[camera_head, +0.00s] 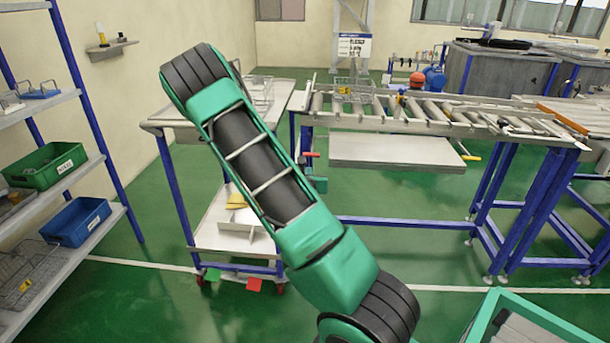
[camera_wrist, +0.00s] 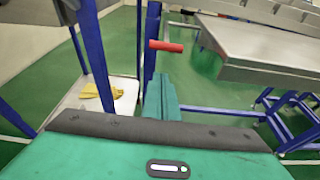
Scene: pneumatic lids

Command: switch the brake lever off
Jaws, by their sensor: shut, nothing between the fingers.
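A lever with a red grip (camera_head: 310,155) shows beside a blue frame leg at the left end of the roller conveyor. In the wrist view, the red grip (camera_wrist: 166,46) lies nearly level in front of the leg, and its mount is not clear. My gripper (camera_wrist: 160,88) is shut and empty below the grip, apart from it in the picture. In the head view, a small green part that looks like my gripper (camera_head: 317,184) shows past my arm, below the red grip. My arm hides the rest of it.
The roller conveyor (camera_head: 420,120) stands to the right, with a grey panel (camera_head: 395,150) under it and a yellow handle (camera_head: 468,153) further right. A trolley (camera_head: 170,116) stands left, with a yellow cloth (camera_wrist: 90,90) on its lower shelf.

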